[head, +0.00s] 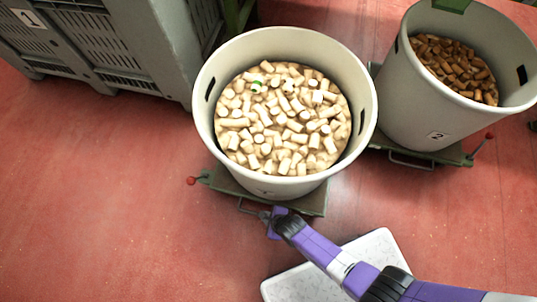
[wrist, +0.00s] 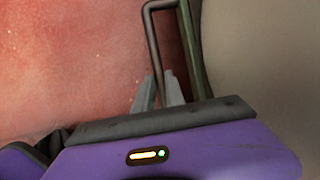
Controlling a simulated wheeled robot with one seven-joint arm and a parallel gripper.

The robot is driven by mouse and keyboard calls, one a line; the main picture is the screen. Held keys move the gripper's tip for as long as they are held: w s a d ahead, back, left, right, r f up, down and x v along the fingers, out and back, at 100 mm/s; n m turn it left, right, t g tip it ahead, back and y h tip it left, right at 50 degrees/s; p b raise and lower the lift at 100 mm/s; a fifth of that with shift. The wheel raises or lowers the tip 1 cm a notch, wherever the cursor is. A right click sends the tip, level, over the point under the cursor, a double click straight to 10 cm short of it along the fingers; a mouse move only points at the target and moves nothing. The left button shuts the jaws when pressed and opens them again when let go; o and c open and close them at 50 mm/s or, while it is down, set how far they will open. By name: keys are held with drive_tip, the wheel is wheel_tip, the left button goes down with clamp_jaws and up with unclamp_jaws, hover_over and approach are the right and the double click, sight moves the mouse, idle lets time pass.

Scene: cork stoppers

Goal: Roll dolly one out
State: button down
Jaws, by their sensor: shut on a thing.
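Dolly one (head: 313,201) is a green platform under a large pale bin (head: 215,140) full of light cork stoppers (head: 285,125). A small mark low on the bin's front is hard to read. The dolly's bent metal handle (head: 245,208) sticks out at the front, and it also shows in the wrist view (wrist: 152,40). My gripper (head: 272,217) is at this handle, low by the dolly's front edge. In the wrist view its two grey fingers (wrist: 161,84) are shut on the handle bar. The head view partly hides the grip behind my purple wrist.
A second bin (head: 405,95) with brown stoppers, labelled 2, stands on its own dolly (head: 455,156) at right. A grey crate (head: 100,45) labelled 1 is at upper left. A red-knobbed lever (head: 192,181) juts from dolly one's left. Red floor (head: 100,210) is free at left.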

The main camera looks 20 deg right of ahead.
drive_tip(key=shift+s+a, duration=0.25)
drive_tip(key=shift+s, duration=0.15)
drive_tip(key=c, duration=1.4)
unclamp_jaws()
drive_tip(key=p+v, duration=0.4)
drive_tip(key=v, duration=0.3)
drive_tip(key=shift+r+p, duration=0.35)
drive_tip(key=shift+p, duration=0.05)
drive_tip(key=shift+s, duration=0.15)
